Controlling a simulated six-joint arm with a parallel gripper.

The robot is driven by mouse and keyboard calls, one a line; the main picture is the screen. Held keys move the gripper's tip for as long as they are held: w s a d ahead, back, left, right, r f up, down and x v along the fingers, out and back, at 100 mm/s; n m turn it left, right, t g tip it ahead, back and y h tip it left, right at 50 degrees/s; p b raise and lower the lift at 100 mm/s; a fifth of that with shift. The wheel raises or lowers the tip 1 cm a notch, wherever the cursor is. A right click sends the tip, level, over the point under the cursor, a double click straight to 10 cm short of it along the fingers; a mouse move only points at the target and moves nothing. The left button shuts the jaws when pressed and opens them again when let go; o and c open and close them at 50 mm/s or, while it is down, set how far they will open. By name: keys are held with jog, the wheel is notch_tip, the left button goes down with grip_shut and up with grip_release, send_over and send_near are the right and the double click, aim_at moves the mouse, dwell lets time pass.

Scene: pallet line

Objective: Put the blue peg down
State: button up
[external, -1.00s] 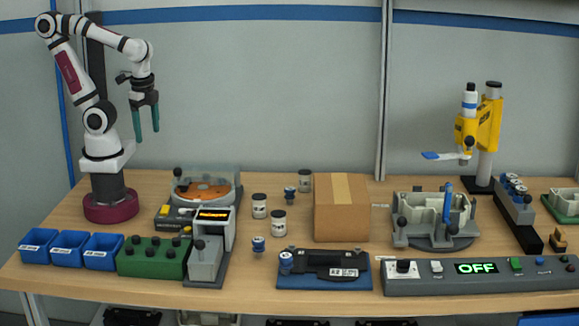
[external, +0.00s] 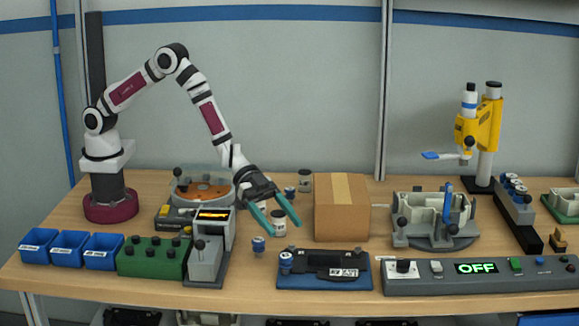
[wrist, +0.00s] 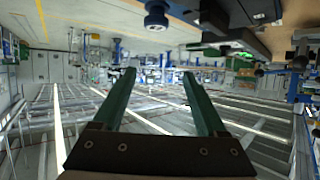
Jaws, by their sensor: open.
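A small blue-topped peg (external: 258,245) stands upright on the table, left of the black device on the blue base. A similar blue-topped peg (external: 286,262) stands at the left end of that blue base, and another (external: 290,193) stands farther back beside the box. In the wrist view nothing shows between the fingertips (wrist: 158,74). A blue peg-like piece (wrist: 157,17) shows beyond them at the top; I cannot tell which one.
The cardboard box (external: 341,222) stands close to the right of my gripper. The black device on a blue base (external: 325,283) lies in front. A grey scale-like unit (external: 205,262) stands left. Bare wood lies around the front peg.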

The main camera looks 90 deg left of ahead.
aim_at(281, 255)
jog(key=shift+h, duration=0.3)
jog(key=f, duration=0.5)
jog(key=d+f, duration=0.1)
jog(key=f, duration=0.1)
jog(key=shift+s+f, duration=0.2)
jog(key=shift+f, duration=0.1)
jog(key=x, duration=0.3)
jog(key=shift+r, duration=0.1)
grip_shut()
